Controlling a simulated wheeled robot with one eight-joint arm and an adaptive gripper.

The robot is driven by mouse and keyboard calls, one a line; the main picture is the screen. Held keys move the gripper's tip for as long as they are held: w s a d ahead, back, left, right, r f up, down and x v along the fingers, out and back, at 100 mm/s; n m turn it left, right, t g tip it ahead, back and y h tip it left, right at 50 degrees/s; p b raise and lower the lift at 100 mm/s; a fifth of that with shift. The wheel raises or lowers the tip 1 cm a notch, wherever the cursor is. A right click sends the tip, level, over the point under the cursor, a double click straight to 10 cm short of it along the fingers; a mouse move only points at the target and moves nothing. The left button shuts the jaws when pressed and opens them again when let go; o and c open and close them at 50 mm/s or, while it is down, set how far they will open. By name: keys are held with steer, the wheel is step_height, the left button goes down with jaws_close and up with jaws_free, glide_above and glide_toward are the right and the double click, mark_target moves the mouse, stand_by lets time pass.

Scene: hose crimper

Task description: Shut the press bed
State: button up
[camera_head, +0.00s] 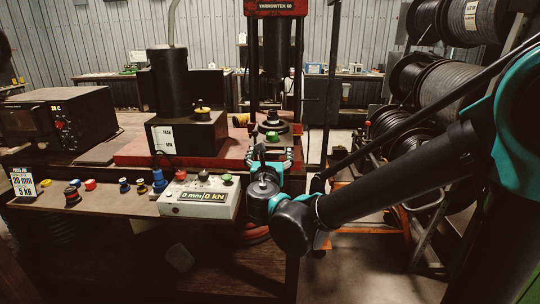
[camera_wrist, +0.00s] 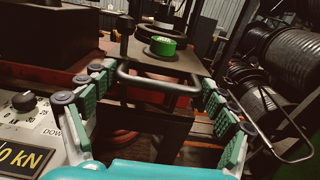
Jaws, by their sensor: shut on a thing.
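The press bed (camera_wrist: 185,64) is a dark flat plate with a bar handle (camera_wrist: 160,84) on its front edge. A round die with a green piece (camera_wrist: 163,46) sits on it. In the head view the die and green piece (camera_head: 272,136) show under the red-topped press (camera_head: 276,8). In the head view my gripper (camera_head: 270,157) is at the front of the bed and hides much of the handle.
A control box (camera_head: 200,196) with knobs and a kN display stands close to the left of my gripper. Small coloured fittings (camera_head: 90,184) line the bench front. Hose reels (camera_head: 440,85) stand on a rack at right. Open floor lies at lower right.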

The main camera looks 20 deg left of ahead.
steer(key=shift+o, duration=0.2)
steer(key=x, duration=2.2)
steer(key=shift+w+a, duration=0.3)
steer(key=shift+a, duration=0.05)
steer(key=o, duration=1.4)
steer(key=v, duration=1.2)
steer(key=shift+d, duration=0.1)
